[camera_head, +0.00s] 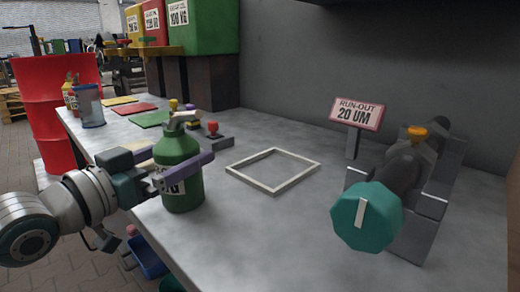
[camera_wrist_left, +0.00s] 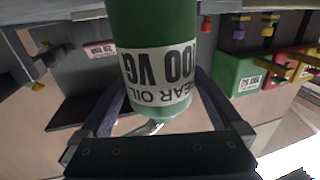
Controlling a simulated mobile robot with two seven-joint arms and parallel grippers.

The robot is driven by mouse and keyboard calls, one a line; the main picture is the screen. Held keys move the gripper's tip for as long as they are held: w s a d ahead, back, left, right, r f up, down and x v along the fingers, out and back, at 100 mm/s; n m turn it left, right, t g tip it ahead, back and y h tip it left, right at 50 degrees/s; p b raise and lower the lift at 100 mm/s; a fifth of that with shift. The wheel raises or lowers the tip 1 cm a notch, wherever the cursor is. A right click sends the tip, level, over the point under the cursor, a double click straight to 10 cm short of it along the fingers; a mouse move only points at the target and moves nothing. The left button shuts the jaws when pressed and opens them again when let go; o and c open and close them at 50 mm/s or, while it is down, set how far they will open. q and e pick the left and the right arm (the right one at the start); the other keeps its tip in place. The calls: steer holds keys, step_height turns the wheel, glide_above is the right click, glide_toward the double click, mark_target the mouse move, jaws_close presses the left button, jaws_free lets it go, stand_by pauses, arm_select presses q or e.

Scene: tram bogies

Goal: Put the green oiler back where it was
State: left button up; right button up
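The green oiler (camera_head: 181,192) stands upright at the near left part of the grey bench, with a white label. My left gripper (camera_head: 182,168) reaches in from the left, one finger across the oiler's front and the other behind it, shut on its body. In the left wrist view the oiler (camera_wrist_left: 155,30) shows upside down between the two fingers, its label reading gear oil and 100 VG. Whether its base touches the bench cannot be told. A green mat (camera_head: 150,119) lies flat behind it, beside a red mat (camera_head: 134,109) and a yellow mat (camera_head: 119,101). My right gripper is out of view.
A white square frame (camera_head: 249,184) lies right of the oiler. A fixture with a teal knob (camera_head: 366,216) and a run-out sign (camera_head: 357,113) stand farther right. Small stamps (camera_head: 213,129) are behind the oiler.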

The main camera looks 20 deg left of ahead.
arm_select(q)
steer(key=shift+r, duration=0.3)
steer(key=shift+s+f, duration=0.1)
steer(key=shift+s, duration=0.25)
steer(key=s+a+p, duration=0.2)
steer(key=s, duration=0.9)
steer(key=shift+p, duration=0.3)
stand_by(0.7)
